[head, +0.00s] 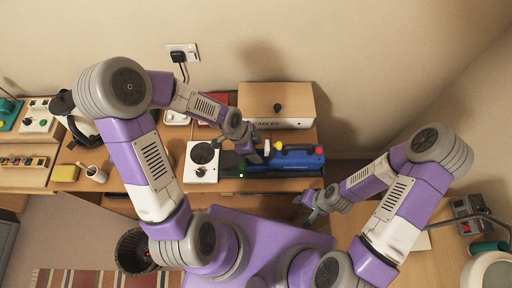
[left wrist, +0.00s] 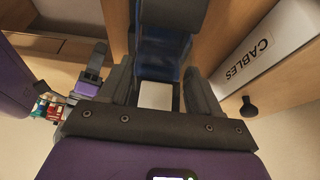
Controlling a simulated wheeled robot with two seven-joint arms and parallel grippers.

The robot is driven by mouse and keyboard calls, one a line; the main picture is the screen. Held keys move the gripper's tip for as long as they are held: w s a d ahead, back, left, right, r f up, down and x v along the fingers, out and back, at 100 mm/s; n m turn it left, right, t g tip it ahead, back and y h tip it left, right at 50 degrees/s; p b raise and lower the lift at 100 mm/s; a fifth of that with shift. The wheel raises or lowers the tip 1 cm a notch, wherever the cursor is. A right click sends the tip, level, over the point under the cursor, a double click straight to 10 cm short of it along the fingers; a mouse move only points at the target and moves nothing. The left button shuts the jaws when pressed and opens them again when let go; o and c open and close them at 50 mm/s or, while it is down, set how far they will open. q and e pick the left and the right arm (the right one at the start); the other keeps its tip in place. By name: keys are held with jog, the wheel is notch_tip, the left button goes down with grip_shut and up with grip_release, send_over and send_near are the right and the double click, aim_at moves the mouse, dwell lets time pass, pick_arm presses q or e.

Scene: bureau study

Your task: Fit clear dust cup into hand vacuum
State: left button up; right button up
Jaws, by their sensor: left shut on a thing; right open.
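The blue hand vacuum (head: 300,160), with a yellow part and a red part, lies on a dark base at the right of the desk. My left gripper (head: 258,154) is at its left end, shut on a small pale piece that appears to be the clear dust cup (left wrist: 156,95). In the left wrist view the piece sits between the fingers, with a dark blue body just beyond it. I cannot tell whether the cup touches the vacuum; the gripper hides much of it. My right gripper (head: 312,208) is open and empty in front of the desk's right side.
A wooden box labelled CABLES (head: 278,104) stands behind the vacuum. A white device with a black dial (head: 201,162) is left of my left gripper. A pen cup (head: 97,174) and yellow block (head: 65,173) are further left. A wastebasket (head: 133,250) stands on the floor.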

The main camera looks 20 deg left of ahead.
pick_arm(q)
jog(key=shift+f+b, duration=1.4)
jog(key=shift+f, duration=0.1)
dwell(2.0)
jog(key=o, duration=1.1)
jog(key=shift+o, duration=0.7)
jog(key=shift+r, duration=0.15)
notch_tip(320, 180, up, 7)
jog(key=p, duration=0.6)
jog(key=shift+r+p, duration=0.15)
jog(key=shift+p, duration=0.15)
